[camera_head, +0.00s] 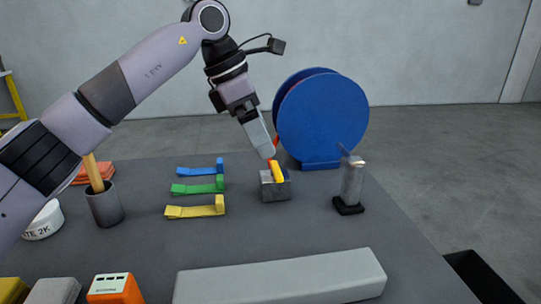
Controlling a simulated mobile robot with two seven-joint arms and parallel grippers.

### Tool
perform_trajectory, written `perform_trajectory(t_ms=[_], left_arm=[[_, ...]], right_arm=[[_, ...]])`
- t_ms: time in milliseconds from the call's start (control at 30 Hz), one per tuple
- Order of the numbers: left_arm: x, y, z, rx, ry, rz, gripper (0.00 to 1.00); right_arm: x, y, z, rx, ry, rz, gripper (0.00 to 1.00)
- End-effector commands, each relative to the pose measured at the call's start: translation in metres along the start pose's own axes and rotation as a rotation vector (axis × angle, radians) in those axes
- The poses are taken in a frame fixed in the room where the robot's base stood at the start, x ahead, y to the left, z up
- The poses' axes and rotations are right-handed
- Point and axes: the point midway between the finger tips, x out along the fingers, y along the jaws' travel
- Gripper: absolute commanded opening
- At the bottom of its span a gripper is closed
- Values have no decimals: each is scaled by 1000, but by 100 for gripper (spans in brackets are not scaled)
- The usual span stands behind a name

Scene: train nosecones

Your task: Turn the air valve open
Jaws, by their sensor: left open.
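The air valve looks to be the small grey metal block (275,190) with a yellow handle (277,172) on its top, standing on the dark table right of centre. My left gripper (268,157) comes down from above and its fingertips are at the handle's upper end, partly hiding it. The gripper is open. A bit of red shows beside the fingertips; I cannot tell what it belongs to. I cannot tell whether the fingers touch the handle. My right gripper is not in view.
A large blue reel (325,118) stands close behind the block. A silver upright device (351,185) on a black base stands to the right. Blue, green and yellow (195,211) clips lie to the left. A long grey bar (280,280) lies in front.

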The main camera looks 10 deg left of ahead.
Motion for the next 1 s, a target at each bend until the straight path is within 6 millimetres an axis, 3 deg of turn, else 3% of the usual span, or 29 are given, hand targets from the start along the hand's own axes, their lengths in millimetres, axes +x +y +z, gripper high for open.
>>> perform_trajectory(t_ms=[167, 600, 933, 1000], left_arm=[[6, 3, -4, -1, 20, 15, 100], [64, 3, -4, 0, 16, 13, 100], [68, 3, -4, 0, 15, 14, 100], [68, 3, -4, 0, 15, 14, 77]], right_arm=[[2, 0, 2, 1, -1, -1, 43], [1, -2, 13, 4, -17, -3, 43], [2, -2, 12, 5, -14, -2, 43], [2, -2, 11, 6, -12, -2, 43]])
